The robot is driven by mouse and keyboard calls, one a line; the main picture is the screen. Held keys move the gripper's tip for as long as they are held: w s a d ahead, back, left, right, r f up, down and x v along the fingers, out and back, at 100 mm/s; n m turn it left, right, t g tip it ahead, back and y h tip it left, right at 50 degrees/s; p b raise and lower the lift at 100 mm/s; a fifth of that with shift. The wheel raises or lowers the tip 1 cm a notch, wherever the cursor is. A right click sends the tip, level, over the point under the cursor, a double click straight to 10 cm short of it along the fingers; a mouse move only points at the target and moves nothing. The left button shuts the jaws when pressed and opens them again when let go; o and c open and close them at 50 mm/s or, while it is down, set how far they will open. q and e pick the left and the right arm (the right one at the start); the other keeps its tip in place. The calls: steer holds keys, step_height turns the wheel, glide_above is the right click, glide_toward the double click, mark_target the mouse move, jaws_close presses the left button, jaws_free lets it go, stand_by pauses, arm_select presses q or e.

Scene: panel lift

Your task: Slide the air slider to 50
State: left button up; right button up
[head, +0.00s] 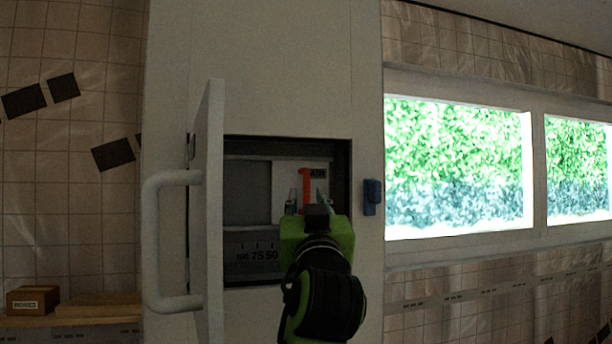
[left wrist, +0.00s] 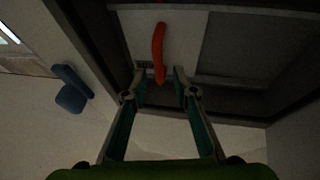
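The air slider's orange-red handle (head: 306,184) stands upright on a light plate (head: 285,178) inside an open wall recess. A dark label, probably "AIR", is beside it. Below is a scale (head: 258,254) where 100, 75 and 50 show; my left arm hides the part further right. My left gripper (head: 307,200) is in front of the recess at the handle. In the left wrist view, the handle (left wrist: 158,50) has its lower end between the spread fingertips of the gripper (left wrist: 160,82), with gaps showing on both sides. My right gripper is not in view.
The white door (head: 209,210) with a large handle (head: 153,240) stands open left of the recess. A blue fixture (head: 372,197) is on the wall right of it. Windows (head: 455,165) are further right. A small box (head: 33,300) sits on a ledge at the lower left.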

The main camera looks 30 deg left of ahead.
mark_target(307, 192)
arm_select(q)
steer(key=shift+p+x, duration=0.9)
steer(key=shift+x, duration=1.4)
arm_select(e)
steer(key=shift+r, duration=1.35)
arm_select(q)
steer(key=shift+w+d, duration=0.1)
jaws_close()
steer(key=s+a+b, duration=0.1)
steer(key=s+a, duration=0.1)
steer(key=s+a+b, duration=0.1)
steer(key=s, duration=0.1)
steer(key=shift+s+a+f, duration=0.1)
steer(key=shift+s+a, duration=0.05)
steer(key=shift+a, duration=0.2)
steer(key=shift+s+a, duration=0.2)
steer(key=shift+s, duration=0.05)
jaws_free()
steer(key=shift+w+d, duration=0.1)
steer(key=shift+d, duration=0.05)
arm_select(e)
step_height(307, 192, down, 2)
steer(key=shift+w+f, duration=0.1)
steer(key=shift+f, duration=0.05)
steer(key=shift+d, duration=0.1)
arm_select(q)
steer(key=v, duration=0.7)
steer(key=shift+s, duration=0.25)
